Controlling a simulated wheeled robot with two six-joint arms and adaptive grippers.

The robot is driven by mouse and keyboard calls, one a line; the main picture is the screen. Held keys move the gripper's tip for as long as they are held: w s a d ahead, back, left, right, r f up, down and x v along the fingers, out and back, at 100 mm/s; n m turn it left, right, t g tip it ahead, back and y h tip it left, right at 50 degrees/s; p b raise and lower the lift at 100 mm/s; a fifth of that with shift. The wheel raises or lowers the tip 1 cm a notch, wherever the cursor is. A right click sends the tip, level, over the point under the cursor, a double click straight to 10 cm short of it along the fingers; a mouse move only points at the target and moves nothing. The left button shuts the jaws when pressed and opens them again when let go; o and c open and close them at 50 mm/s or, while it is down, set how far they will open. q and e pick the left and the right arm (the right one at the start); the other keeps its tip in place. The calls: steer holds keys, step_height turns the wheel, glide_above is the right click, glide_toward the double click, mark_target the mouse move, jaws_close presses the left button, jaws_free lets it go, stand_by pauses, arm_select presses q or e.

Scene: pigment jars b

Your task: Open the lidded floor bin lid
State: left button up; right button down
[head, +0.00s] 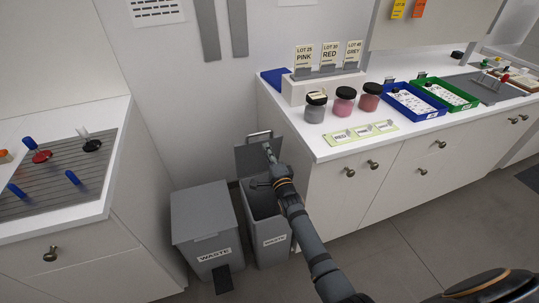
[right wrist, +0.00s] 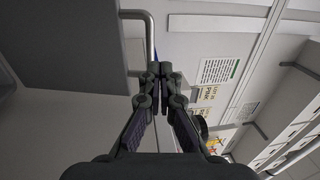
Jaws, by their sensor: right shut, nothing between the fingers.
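The lidded floor bin (head: 268,243) is grey, labelled WASTE, and stands on the floor between the counters. Its lid (head: 243,158) stands raised and roughly upright at the back, and the dark inside of the bin shows. A metal bar handle (head: 258,136) is on the lid's upper edge. My right gripper (head: 267,148) is in front of the raised lid, just below the handle. In the right wrist view the gripper (right wrist: 160,70) is shut and empty, beside the handle (right wrist: 150,38) and the dark lid (right wrist: 65,45). I cannot tell whether it touches them. My left gripper is not in view.
A second grey WASTE bin (head: 203,232) with a closed lid and a dark pedal (head: 222,280) stands close on the left. The right counter (head: 330,148) holds jars (head: 315,108), a blue tray (head: 417,117) and a green tray (head: 446,105). The left counter (head: 60,226) flanks the bins.

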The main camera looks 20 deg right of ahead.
steer(key=s, duration=0.7)
steer(key=s+d+f+n+g+p, duration=0.1)
steer(key=s+f+n+g, duration=0.25)
steer(key=f, duration=0.65)
steer(key=s+d+f+n+g+p, duration=0.15)
steer(key=s+f, duration=0.35)
steer(key=f, duration=0.5)
steer(key=s+f+n+g, duration=0.3)
steer(key=s+f+g, duration=0.15)
steer(key=f, duration=0.55)
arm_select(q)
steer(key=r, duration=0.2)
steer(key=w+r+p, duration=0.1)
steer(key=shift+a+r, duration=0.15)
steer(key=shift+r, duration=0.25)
arm_select(e)
steer(key=s+d+f+n+g, duration=0.2)
steer(key=s+f, duration=0.4)
steer(key=s, duration=0.6)
steer(key=s+d+f+n+g+h, duration=0.1)
steer(key=s+f+n+g, duration=0.3)
steer(key=s, duration=0.8)
steer(key=s+d+f+n+g, duration=0.3)
steer(key=s+f, duration=0.4)
steer(key=s, duration=0.4)
steer(key=shift+s+f+n, duration=0.3)
steer(key=shift+s+n, duration=0.1)
steer(key=shift+n, duration=0.2)
